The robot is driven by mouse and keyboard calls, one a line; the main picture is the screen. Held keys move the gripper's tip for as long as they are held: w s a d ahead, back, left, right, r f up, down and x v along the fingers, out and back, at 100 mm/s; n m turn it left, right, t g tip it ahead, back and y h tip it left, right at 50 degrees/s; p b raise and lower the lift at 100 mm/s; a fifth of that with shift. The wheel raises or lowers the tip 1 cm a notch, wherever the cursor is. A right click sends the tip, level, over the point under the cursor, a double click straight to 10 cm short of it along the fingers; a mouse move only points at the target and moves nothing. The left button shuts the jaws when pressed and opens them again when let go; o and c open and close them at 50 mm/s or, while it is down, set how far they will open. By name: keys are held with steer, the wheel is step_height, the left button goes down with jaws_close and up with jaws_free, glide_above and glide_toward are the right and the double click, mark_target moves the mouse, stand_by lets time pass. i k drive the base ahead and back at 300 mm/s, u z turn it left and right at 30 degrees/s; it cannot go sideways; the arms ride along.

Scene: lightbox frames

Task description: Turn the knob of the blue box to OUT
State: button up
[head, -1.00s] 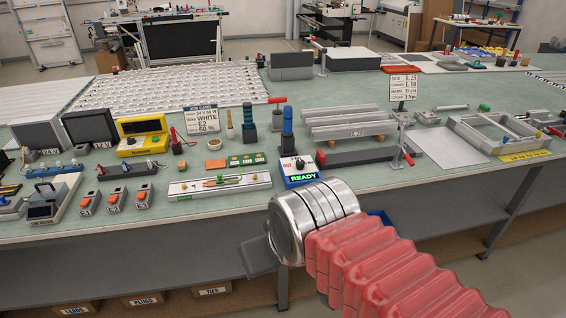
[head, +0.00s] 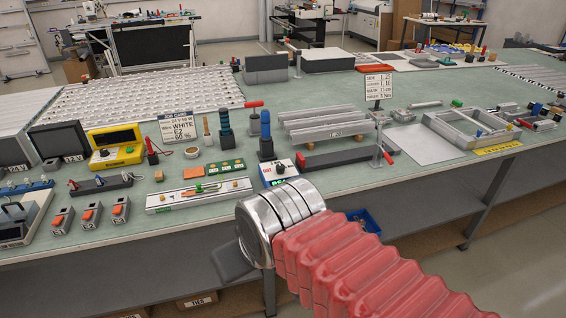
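The blue box (head: 268,183) stands near the front edge of the green bench top, with a white top face. A dark knob (head: 281,169) sits on that face, and small red lettering shows to its left. I cannot read which way the knob points. A green-lit display on the front is partly hidden behind my metal wrist. My gripper (head: 232,262) shows only as a grey plate beyond the wrist, in front of the bench edge and below the box, apart from it. Its fingertips are hidden, so its opening cannot be told.
A blue-capped post (head: 265,135) stands just behind the box. A long white fixture (head: 198,195) lies to its left, and a dark bar with a red-handled clamp (head: 387,157) to its right. Grey bars (head: 325,124) lie behind. A job card (head: 174,127) stands at the back left.

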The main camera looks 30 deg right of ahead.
mark_target(281, 167)
steer(key=i, duration=0.95)
steer(key=u, duration=0.05)
